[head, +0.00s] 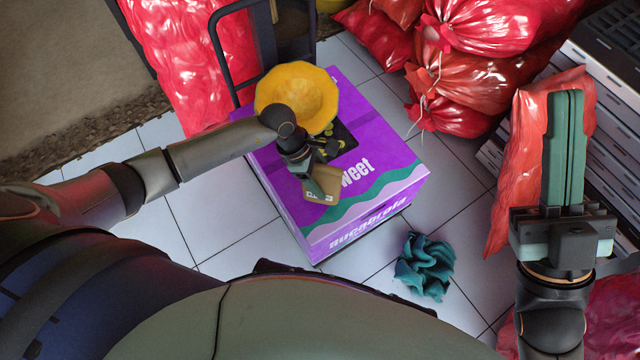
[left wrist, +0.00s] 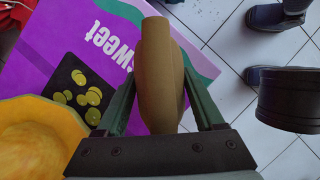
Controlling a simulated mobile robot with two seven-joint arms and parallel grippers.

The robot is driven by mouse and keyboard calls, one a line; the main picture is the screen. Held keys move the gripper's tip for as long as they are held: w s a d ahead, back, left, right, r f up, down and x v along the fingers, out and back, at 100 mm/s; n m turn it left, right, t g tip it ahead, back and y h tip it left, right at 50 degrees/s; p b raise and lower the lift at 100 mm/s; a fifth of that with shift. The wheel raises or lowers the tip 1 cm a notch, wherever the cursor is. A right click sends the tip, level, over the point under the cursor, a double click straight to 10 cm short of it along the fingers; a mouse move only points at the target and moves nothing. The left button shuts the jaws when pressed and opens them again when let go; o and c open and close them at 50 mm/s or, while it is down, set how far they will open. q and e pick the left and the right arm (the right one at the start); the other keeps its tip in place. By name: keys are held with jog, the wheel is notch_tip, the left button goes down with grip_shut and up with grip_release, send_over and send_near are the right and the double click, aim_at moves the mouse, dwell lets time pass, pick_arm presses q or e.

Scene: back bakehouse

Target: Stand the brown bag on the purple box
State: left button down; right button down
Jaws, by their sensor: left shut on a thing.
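The purple box (head: 395,180) stands on the tiled floor in the middle of the head view, with white lettering and a teal wavy band. It also shows in the left wrist view (left wrist: 65,35). My left gripper (head: 313,180) is over the box's near left part, shut on the brown bag (head: 324,186). In the left wrist view the bag (left wrist: 160,75) is between the two fingers. Whether its base touches the box top I cannot tell. My right gripper (head: 565,120) is at the right, its fingers together and nothing visible between them.
A yellow, round, brimmed thing (head: 300,95) is on the back of the box, beside a black patch with yellow-green rounds (left wrist: 75,83). A crumpled teal cloth (head: 425,266) lies on the floor. Red sacks (head: 470,60) and a dark trolley frame (head: 215,45) stand behind.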

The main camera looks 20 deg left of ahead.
aim_at(320, 184)
pick_arm(q)
jog(key=shift+w+f, duration=0.2)
jog(key=shift+w, duration=0.05)
notch_tip(320, 184, down, 3)
jog(key=shift+w+a+f+b, duration=0.15)
jog(key=shift+f+b, duration=0.05)
jog(key=shift+b, duration=0.85)
jog(key=shift+c, duration=2.3)
grip_release()
jog(key=shift+a+f, duration=0.1)
jog(key=shift+f, duration=0.15)
jog(key=o, duration=0.5)
jog(key=shift+r, duration=0.1)
jog(key=shift+c, duration=0.2)
